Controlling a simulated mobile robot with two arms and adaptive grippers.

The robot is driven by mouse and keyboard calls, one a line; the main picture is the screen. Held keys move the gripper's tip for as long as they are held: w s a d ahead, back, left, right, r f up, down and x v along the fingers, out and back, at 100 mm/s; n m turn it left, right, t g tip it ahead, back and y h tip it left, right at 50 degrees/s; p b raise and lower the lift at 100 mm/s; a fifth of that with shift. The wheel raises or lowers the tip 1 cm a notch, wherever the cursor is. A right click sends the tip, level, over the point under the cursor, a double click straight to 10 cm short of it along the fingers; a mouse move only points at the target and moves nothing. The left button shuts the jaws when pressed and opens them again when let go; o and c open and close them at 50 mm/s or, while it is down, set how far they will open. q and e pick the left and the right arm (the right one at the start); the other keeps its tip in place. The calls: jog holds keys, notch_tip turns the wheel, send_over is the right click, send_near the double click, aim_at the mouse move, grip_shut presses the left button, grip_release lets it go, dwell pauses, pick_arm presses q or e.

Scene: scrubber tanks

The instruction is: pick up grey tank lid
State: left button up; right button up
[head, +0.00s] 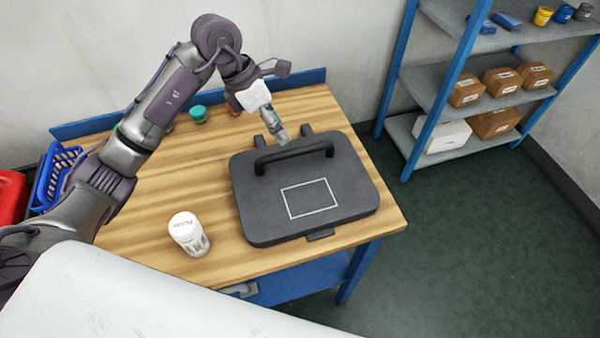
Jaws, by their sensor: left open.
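The grey tank lid (335,210) lies flat on the wooden workbench (150,237). It is a dark, rounded rectangle with a black bar handle (295,153) along its far side and a white outlined rectangle on top. My left gripper (281,135) is open and points down just above and behind the handle, near its middle. Whether its fingertips touch the handle I cannot tell. My right gripper is not in view.
A white labelled container (189,234) stands left of the lid. A green-capped jar (198,114) and other small items stand behind my arm. A blue basket (56,172) is at the left. A blue-framed shelf (470,75) with boxes stands to the right.

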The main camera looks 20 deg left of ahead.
aim_at(295, 154)
pick_arm(q)
jog(key=x, duration=0.3)
jog(key=shift+d+f, duration=0.1)
jog(key=shift+f, duration=0.1)
jog(key=p+x, duration=0.2)
jog(key=x, duration=0.3)
jog(key=shift+f, duration=0.2)
jog(key=shift+w, duration=0.1)
jog(key=shift+f+b, duration=0.25)
jog(key=shift+b, duration=0.05)
grip_shut()
dwell(0.3)
